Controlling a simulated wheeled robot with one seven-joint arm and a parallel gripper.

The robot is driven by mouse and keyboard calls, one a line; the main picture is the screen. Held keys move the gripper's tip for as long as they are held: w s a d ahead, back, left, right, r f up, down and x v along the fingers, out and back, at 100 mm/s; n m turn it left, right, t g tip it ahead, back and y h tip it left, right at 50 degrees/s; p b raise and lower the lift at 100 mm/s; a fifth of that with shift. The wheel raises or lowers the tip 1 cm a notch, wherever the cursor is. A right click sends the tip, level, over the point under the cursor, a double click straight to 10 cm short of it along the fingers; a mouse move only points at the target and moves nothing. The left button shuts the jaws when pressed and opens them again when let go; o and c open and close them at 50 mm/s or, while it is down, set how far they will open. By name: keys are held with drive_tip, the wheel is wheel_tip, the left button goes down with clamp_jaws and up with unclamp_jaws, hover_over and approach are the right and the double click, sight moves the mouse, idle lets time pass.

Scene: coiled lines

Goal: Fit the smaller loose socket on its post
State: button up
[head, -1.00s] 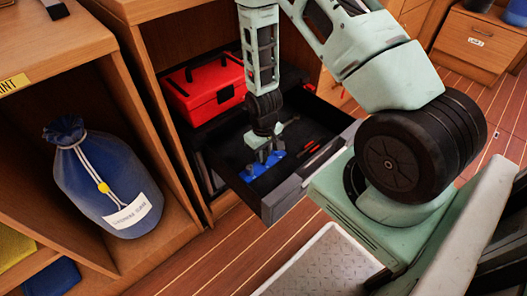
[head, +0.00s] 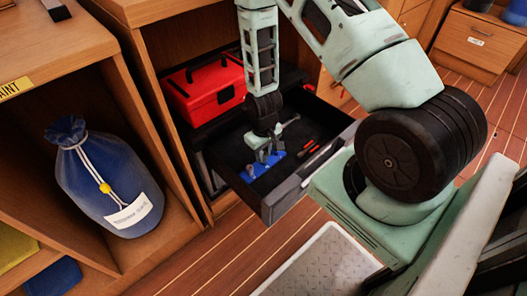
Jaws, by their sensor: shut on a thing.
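A blue socket rail (head: 276,158) lies on the dark floor of the open drawer, near its front. Small grey posts or sockets stand on it, too small to tell apart. My gripper (head: 264,156) points down over the rail, its fingers close above or beside it. It is shut on a small socket, which is mostly hidden between the fingers. I cannot tell whether this socket touches a post, nor can I make out another loose socket.
The drawer's grey front (head: 300,182) and side walls surround my gripper. Red-handled tools (head: 309,147) lie to its right in the drawer. A red toolbox (head: 207,92) stands behind. A blue bag (head: 108,185) sits in the left cubby.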

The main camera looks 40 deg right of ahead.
drive_tip(key=shift+f, duration=0.25)
drive_tip(key=shift+f+b, duration=0.55)
drive_tip(key=shift+f, duration=0.15)
drive_tip(key=o, duration=1.3)
drive_tip(key=shift+o, duration=0.2)
wheel_tip(320, 180, up, 5)
drive_tip(key=p, duration=0.4)
drive_tip(key=shift+r+p, duration=0.15)
drive_tip(key=shift+p, duration=0.2)
